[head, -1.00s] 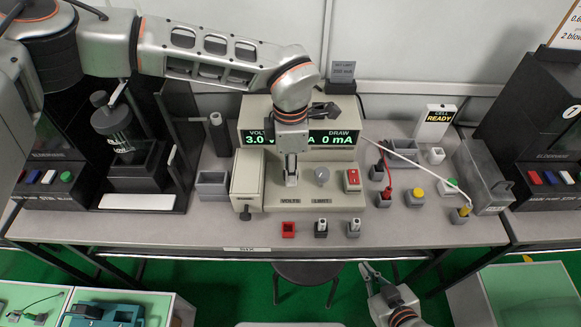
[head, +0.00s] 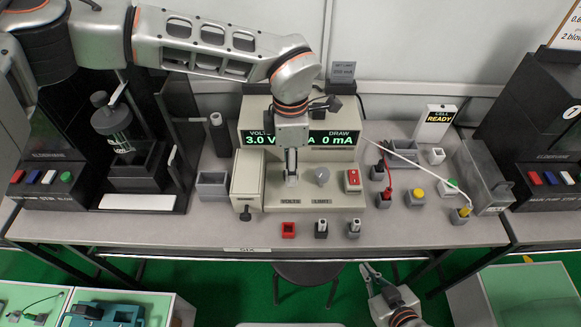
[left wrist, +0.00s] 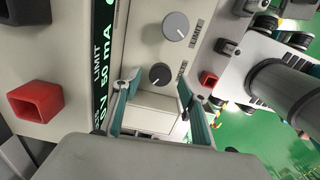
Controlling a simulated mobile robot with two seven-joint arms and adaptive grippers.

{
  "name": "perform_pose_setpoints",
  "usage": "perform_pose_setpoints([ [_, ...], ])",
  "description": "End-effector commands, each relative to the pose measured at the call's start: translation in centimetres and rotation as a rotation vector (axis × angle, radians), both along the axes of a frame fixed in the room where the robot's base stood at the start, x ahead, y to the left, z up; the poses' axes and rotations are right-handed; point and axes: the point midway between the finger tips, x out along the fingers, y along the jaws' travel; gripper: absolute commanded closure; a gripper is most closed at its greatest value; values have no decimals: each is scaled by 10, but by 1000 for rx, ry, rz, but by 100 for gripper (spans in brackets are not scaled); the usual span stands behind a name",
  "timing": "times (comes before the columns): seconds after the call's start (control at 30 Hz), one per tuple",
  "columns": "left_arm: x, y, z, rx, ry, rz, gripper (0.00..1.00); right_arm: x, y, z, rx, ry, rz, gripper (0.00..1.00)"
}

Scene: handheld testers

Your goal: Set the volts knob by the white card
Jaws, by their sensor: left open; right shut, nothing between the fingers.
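My left gripper (head: 291,176) points down over the front of the cream power supply (head: 250,187) and hides the volts knob in the head view. In the left wrist view my open left gripper (left wrist: 158,103) has the black volts knob (left wrist: 160,75) between and just beyond its fingertips. I cannot tell whether they touch it. The grey limit knob (head: 322,176) is beside it and also shows in the left wrist view (left wrist: 175,26). The display (head: 338,139) shows 3.0 V and 0 mA. My right gripper (head: 370,271) is shut and empty below the table front.
A red rocker switch (head: 352,180) is right of the limit knob. A black stand (head: 140,178) is at the left.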

Motion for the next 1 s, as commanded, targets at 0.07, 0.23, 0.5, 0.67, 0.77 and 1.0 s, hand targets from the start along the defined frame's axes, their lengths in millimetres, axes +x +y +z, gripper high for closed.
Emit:
perform_pose_setpoints([
  [0.07, 1, 0, 17, -3, -4, 0, 57, 0, 1, 1, 1, -1, 0, 100],
  [0.23, 1, 0, 53, -2, -4, 1, 57, 0, 1, 1, 3, -1, 0, 100],
  [0.5, 0, 0, 93, -1, -2, 1, 57, 1, 1, 1, 3, -2, 0, 100],
  [0.67, 0, 0, 102, -1, 0, 0, 57, 1, 1, 1, 3, -2, 0, 100],
  [0.77, 0, 0, 103, -1, 0, 0, 57, 0, 1, 1, 3, -2, 0, 100],
  [1.0, 0, 0, 103, -1, 0, 0, 57, 1, 1, 1, 4, -2, -1, 100],
])
